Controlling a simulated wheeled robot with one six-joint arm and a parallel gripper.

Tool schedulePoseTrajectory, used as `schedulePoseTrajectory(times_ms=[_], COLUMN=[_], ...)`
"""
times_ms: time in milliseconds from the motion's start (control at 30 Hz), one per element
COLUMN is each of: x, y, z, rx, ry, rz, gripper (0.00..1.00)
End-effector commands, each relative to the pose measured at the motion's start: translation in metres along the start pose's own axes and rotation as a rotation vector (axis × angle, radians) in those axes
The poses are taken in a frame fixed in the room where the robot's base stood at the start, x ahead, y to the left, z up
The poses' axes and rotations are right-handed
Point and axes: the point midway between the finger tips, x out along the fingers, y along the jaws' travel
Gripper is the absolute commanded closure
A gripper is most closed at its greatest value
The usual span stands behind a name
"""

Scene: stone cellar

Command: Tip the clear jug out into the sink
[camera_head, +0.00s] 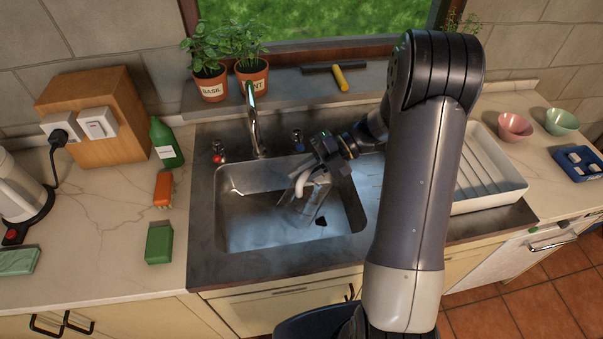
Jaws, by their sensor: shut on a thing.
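The steel sink (235,207) is set in the counter below the window. My gripper (316,175) is over the right half of its basin, with my arm reaching in from the right. It is shut on the clear jug (311,204), seemingly at its pale curved handle (302,184). The jug is see-through and hard to make out against the steel. It looks tilted, inside or just above the basin. I cannot tell its exact angle or whether liquid is in it.
The tap (253,122) rises behind the basin, close left of my gripper. A white drying rack (490,180) stands right of the sink. Potted herbs (250,75) line the sill.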

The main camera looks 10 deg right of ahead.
Motion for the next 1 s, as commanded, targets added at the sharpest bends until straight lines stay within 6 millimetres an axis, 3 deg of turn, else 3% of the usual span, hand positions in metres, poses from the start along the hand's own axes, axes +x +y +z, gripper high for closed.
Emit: schedulePoseTrajectory(times_ms=[1000], x=[0.027], y=[-0.015], z=[-0.012], rx=[-0.125], ry=[-0.116], rz=[-0.124], gripper=[1.00])
